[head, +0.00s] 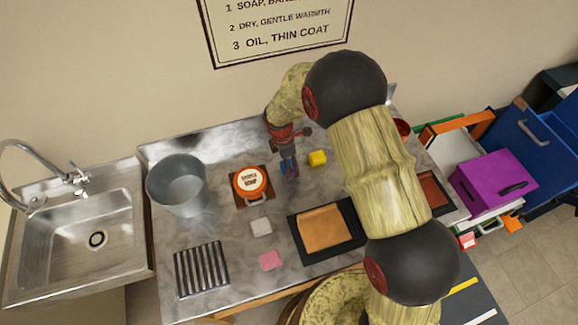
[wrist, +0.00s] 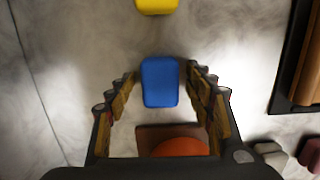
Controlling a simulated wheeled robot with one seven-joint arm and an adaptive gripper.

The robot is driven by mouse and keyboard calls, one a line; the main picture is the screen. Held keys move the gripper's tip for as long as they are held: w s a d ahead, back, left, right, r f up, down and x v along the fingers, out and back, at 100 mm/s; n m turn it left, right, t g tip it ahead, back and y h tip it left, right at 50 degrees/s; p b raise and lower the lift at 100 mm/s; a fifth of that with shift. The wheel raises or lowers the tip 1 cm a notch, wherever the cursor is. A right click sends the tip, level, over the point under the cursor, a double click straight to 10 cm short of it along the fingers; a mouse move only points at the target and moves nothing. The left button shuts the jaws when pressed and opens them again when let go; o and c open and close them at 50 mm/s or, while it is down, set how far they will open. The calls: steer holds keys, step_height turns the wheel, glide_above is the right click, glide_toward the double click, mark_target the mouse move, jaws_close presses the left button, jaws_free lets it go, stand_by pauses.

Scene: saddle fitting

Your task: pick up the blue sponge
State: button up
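The blue sponge (wrist: 160,82) lies on the metal counter in the wrist view, between and just ahead of my gripper's fingertips. My gripper (wrist: 163,76) is open, with one finger on each side of the sponge and a gap showing at both sides. In the head view my gripper (head: 289,172) points down at the counter, and a bit of blue (head: 284,168) shows by its fingers. I cannot tell the exact height of the fingertips above the counter.
A yellow sponge (head: 317,158) lies close to the right of my gripper. An orange-lidded tin (head: 250,182) on a brown mat stands to the left, with a metal bucket (head: 178,186) beyond. A black tray with tan leather (head: 324,228) lies nearer. Grey (head: 261,227) and pink (head: 271,260) blocks lie nearby.

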steer(key=c, duration=1)
steer(key=shift+r, duration=0.45)
step_height(320, 180, up, 2)
steer(key=shift+w+r+p, duration=0.1)
steer(key=shift+r+p, duration=0.05)
steer(key=shift+p, duration=0.15)
steer(key=s+a+r+p, duration=0.1)
steer(key=s+a+r, duration=0.8)
steer(key=a, duration=0.1)
steer(key=shift+a+r, duration=0.35)
steer(key=shift+r, duration=0.05)
steer(key=shift+s, duration=0.1)
